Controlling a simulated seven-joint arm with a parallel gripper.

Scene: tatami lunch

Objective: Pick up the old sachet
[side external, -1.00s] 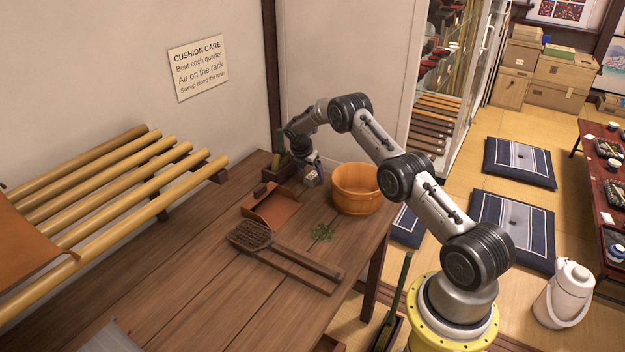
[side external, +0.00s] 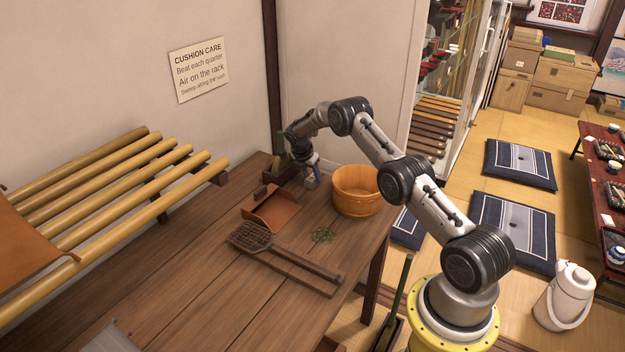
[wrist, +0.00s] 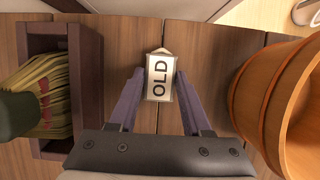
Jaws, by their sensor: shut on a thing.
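The old sachet (wrist: 160,78) is a small pale packet labelled "OLD". In the wrist view it sits between the two fingertips of my gripper (wrist: 159,88), which are shut on it from both sides. In the side external view my gripper (side external: 312,180) is low over the table, between the dark box and the wooden tub, and it mostly hides the sachet. I cannot tell whether the sachet still touches the table.
A dark wooden box (wrist: 87,85) with several yellowish packets stands to the left. A round wooden tub (wrist: 252,95) stands close on the right.

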